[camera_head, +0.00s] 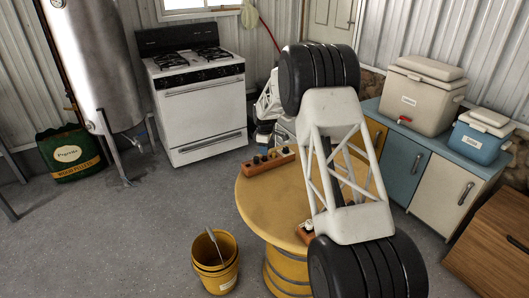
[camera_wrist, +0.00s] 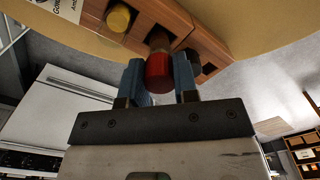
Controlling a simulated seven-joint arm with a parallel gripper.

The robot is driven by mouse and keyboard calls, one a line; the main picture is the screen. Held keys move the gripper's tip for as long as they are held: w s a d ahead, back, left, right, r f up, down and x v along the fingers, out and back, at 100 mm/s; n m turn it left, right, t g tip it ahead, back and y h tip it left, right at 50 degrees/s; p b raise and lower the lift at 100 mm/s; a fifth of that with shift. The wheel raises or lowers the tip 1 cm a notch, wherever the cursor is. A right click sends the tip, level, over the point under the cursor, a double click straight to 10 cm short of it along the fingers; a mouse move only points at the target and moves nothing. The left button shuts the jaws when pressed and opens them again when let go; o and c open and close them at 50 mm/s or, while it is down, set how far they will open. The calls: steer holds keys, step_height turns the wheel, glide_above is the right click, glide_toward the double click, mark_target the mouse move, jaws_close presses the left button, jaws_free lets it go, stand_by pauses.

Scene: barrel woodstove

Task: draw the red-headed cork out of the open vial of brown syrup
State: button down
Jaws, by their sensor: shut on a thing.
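The red-headed cork (camera_wrist: 157,72) shows in the middle of the wrist view, between the two blue fingers of my gripper (camera_wrist: 158,75), which is shut on it. A brown cylindrical part (camera_wrist: 158,42) lies between the red head and the wooden rack (camera_wrist: 205,42); I cannot tell whether it is cork or vial. The vial of brown syrup is not clearly visible. In the head view a wooden rack (camera_head: 262,167) with dark and pale tops stands on the round yellow table (camera_head: 262,205). My gripper is not clearly seen there, with my arm in front.
A yellow round cap (camera_wrist: 119,17) sits in the rack beside the cork. A second wooden block (camera_head: 304,236) is partly hidden by my arm on the table. A yellow bucket (camera_head: 215,275) stands on the floor. The table's left part is clear.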

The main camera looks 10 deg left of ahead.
steer(key=shift+r, duration=1.05)
stand_by(1.5)
steer(key=shift+r, duration=2.8)
steer(key=shift+d, duration=0.1)
